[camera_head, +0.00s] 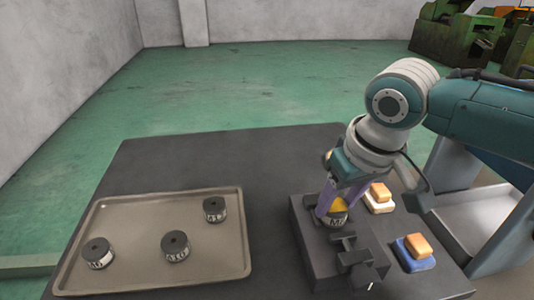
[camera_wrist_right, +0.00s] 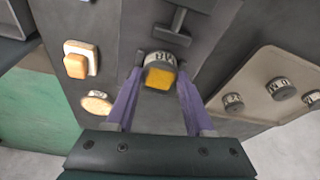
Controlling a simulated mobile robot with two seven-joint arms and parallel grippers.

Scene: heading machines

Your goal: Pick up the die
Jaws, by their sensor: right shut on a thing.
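The die (camera_head: 337,217) is a short cylinder with a yellow top and a pale lettered band around its side. It sits at the dark fixture block (camera_head: 309,238) on the right of the table. My right gripper (camera_head: 335,203) reaches down from above, its purple fingers shut on the die. In the right wrist view the die (camera_wrist_right: 159,78) is between the fingertips of the right gripper (camera_wrist_right: 160,66), its yellow face towards the camera. I cannot tell whether it still touches the fixture. My left gripper is not in view.
A metal tray (camera_head: 125,218) at the left holds three black cylinders with lettered bands (camera_head: 175,247). Dark T-shaped handles (camera_head: 352,257) stand on the fixture in front of the die. Orange blocks on a white base (camera_head: 379,206) and a blue base (camera_head: 415,262) lie right of it.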

